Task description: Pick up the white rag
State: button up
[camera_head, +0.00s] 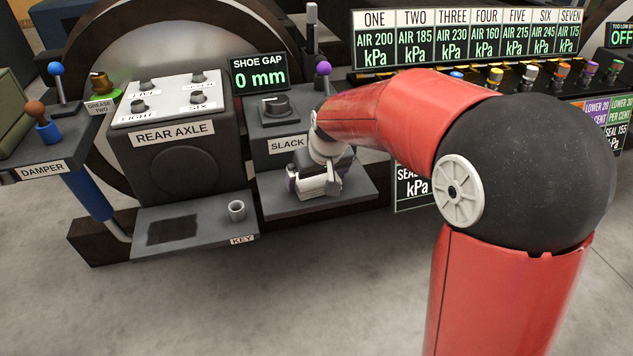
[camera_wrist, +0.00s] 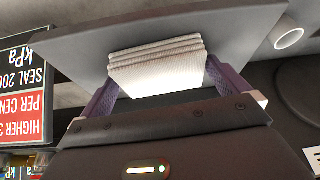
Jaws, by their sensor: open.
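The white rag (camera_wrist: 157,68) is a folded stack of several layers. In the wrist view it lies on the grey ledge (camera_wrist: 235,45), which is the ledge in front of the SLACK panel (camera_head: 350,192) in the head view. My gripper (camera_wrist: 161,80) is open, with one purple finger on each side of the rag. The fingers are close to the rag's sides; I cannot tell whether they touch it. In the head view my gripper (camera_head: 318,182) is low over the ledge and largely hides the rag.
The SLACK knob (camera_head: 276,106) and a purple-topped lever (camera_head: 323,72) stand behind my gripper. The REAR AXLE box (camera_head: 175,150) is to the left, with a small grey cup (camera_head: 236,210) on its ledge. A row of valves (camera_head: 530,74) is at right. The floor in front is clear.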

aim_at(318, 179)
jog(key=c, duration=0.7)
jog(key=shift+r, duration=0.2)
notch_tip(318, 179, up, 20)
jog(key=p, duration=0.2)
jog(key=shift+f+p, duration=0.15)
jog(key=shift+p, duration=0.25)
